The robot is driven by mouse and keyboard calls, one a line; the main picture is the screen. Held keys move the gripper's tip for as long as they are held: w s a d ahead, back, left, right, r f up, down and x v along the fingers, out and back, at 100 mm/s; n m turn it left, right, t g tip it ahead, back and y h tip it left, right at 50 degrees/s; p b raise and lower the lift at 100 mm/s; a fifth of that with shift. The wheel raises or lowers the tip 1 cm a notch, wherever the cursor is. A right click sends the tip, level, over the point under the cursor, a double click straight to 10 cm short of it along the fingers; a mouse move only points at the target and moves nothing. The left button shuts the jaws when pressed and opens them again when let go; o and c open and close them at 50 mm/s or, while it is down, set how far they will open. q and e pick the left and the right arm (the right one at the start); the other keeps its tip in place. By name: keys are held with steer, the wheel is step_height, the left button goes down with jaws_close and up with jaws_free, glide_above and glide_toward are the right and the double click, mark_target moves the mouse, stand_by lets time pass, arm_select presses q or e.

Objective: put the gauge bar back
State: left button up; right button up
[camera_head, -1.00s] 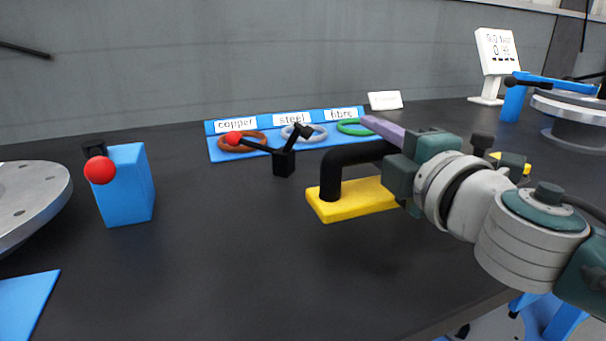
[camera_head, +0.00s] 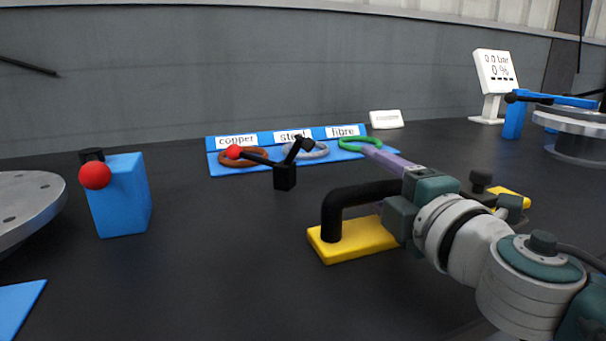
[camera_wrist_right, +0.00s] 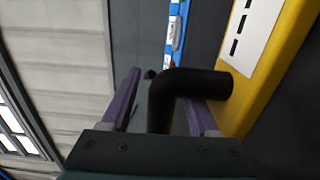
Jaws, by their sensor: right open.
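The gauge bar appears to be the yellow bar (camera_head: 352,243) with a black bent handle (camera_head: 345,200), lying on the dark table at centre right. In the right wrist view the yellow bar (camera_wrist_right: 285,75) carries a white label with black dashes. My right gripper (camera_head: 385,165) is at the handle, its purple fingers spread. In the right wrist view the black handle (camera_wrist_right: 165,100) passes between the fingers of the open gripper (camera_wrist_right: 160,92); contact cannot be told. The gripper and wrist hide the bar's middle. My left gripper is not in view.
A blue rack (camera_head: 222,168) holds copper, steel and fibre rings behind the bar. A black lever with a red knob (camera_head: 284,177) stands before it. A blue block (camera_head: 122,200) and a grey flange (camera_head: 25,205) are left. A white display (camera_head: 495,72) and another flange (camera_head: 580,145) are right.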

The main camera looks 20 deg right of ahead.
steer(key=shift+s+r, duration=0.1)
steer(key=shift+s, duration=0.05)
steer(key=s, duration=1)
steer(key=shift+d, duration=0.2)
steer(key=shift+s, duration=0.85)
